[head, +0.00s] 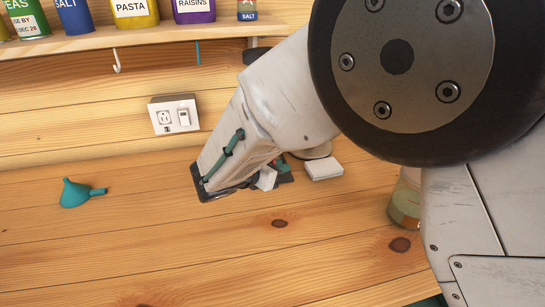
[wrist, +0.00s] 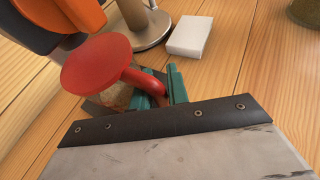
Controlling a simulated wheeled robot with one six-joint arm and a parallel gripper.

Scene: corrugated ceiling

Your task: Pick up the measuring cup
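The measuring cup appears to be the red round piece with a curved handle (wrist: 98,63) in the wrist view. Its inside does not show, so I cannot be sure. Only a small spot of red shows beside my arm in the head view. My gripper (wrist: 160,85) has teal fingers close around the lower end of the red handle. The gap between them is partly hidden, so I cannot tell whether they press on it. In the head view the fingers are mostly hidden behind my arm, low over the wooden counter (head: 140,240).
A white block (wrist: 190,37) and a silver round base (wrist: 150,25) stand just beyond. Orange and dark grey items (wrist: 75,15) are close at the upper left. A teal funnel (head: 76,193) lies at left; a jar (head: 405,200) stands at right. The front counter is clear.

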